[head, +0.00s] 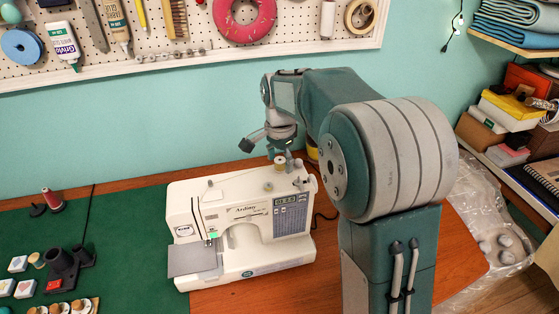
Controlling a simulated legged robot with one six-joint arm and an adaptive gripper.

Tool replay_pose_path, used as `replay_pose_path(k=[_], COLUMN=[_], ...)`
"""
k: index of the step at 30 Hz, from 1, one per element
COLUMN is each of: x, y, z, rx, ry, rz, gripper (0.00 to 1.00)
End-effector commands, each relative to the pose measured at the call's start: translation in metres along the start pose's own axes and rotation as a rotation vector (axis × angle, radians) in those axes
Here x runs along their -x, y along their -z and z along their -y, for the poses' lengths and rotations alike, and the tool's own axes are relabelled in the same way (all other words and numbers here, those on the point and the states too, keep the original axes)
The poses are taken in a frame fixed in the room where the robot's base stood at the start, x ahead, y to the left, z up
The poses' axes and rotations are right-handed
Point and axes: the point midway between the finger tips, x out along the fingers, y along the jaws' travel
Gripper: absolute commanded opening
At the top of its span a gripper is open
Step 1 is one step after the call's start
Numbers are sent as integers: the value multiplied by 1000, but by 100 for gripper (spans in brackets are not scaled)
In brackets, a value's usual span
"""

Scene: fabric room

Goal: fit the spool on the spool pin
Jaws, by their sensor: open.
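The white sewing machine (240,222) stands on the wooden table. A small cream-coloured spool (280,162) shows above the back right of its top. My gripper (285,158) is open and right at this spool, with its fingers pointing down. I cannot tell whether the fingers touch the spool. The spool pin is not clearly visible, so I cannot tell whether the spool is around it. A small tan round piece (267,187) sits on the machine's top, in front of the spool.
The green mat (130,240) on the left holds a red thread spool (52,201), a dark holder (66,266) and several small pieces. A pegboard (170,30) hangs on the wall behind. Clear plastic wrap (478,215) lies at the right edge of the table, near shelves.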

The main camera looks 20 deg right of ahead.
Motion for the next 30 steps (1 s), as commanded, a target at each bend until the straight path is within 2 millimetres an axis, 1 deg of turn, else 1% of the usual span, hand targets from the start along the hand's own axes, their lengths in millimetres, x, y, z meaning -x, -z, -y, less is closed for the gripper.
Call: replay_pose_path(k=[4, 7, 18, 21, 25, 30], x=[3, 15, 90, 104, 116, 119], y=[0, 0, 0, 0, 0, 0], z=[0, 1, 2, 2, 2, 2], rx=[0, 0, 0, 0, 0, 0], ry=[1, 3, 3, 1, -1, -1], rz=[-1, -1, -2, -1, 0, 0], gripper=[78, 78, 78, 78, 78, 78])
